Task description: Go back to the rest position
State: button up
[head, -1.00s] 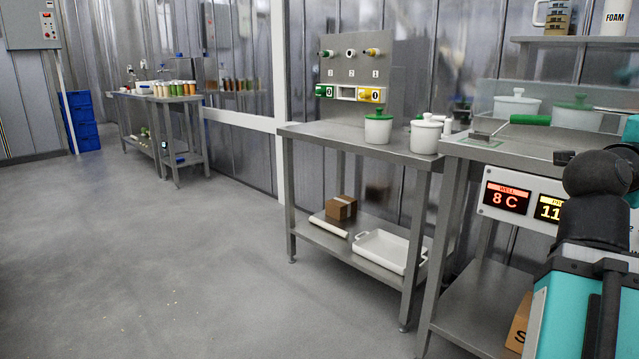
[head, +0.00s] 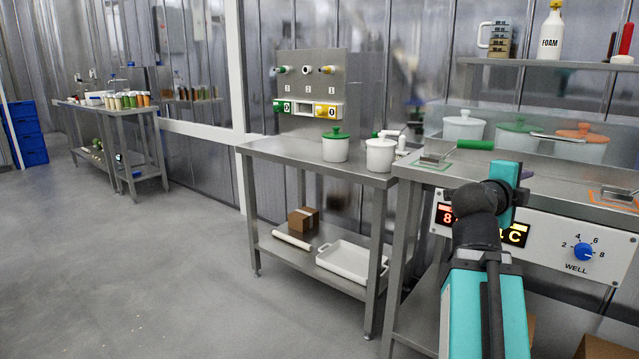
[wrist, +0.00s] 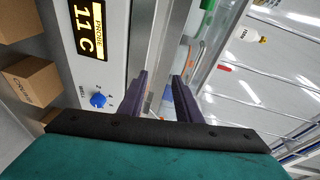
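My gripper (wrist: 161,80) shows in the wrist view as two dark purple fingers, apart, with nothing between them. In the head view my teal arm stands in front of the right-hand steel counter (head: 405,168), and the fingers are mostly hidden behind it. The wrist view is turned on its side and shows the counter's control panel (wrist: 88,55) with a blue knob (wrist: 98,100) left of the fingers.
A green-lidded pot (head: 335,148) and a white pot (head: 380,155) stand on the middle table (head: 285,150). A green-handled tool (head: 470,145) lies on the counter. A white tray (head: 350,265) and a carton (head: 303,220) lie on the lower shelf.

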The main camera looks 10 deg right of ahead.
jog(key=w+a+f+n+y+p, duration=0.2)
jog(key=w+a+f+p, duration=0.3)
jog(key=f, duration=0.3)
jog(key=w+a+f+n+y+p, duration=0.2)
jog(key=w+a+f+y+p, duration=0.15)
jog(key=w+f, duration=0.35)
jog(key=s+a+f+n+g+y+p, duration=0.2)
jog(key=s+a+f+n+p, duration=0.3)
jog(key=a+f, duration=0.6)
jog(key=s+a+f+n+g+y+p, duration=0.15)
jog(key=a+f+p, duration=0.5)
jog(key=f, duration=0.85)
jog(key=s+a+f+n+g+y+p, duration=0.2)
jog(key=s+a+n, duration=0.4)
jog(key=s, duration=0.3)
jog(key=s+a+f+n+g+y+p, duration=0.2)
jog(key=s+a+f+n, duration=0.4)
jog(key=s, duration=0.4)
jog(key=s+a+f+n+g+y+p, duration=0.2)
jog(key=s+a+f+n+g+p, duration=0.2)
jog(key=s, duration=0.5)
jog(key=shift+s+a+f+n+g+p, duration=0.4)
jog(key=shift+a+f+n, duration=0.6)
jog(key=shift+n, duration=0.75)
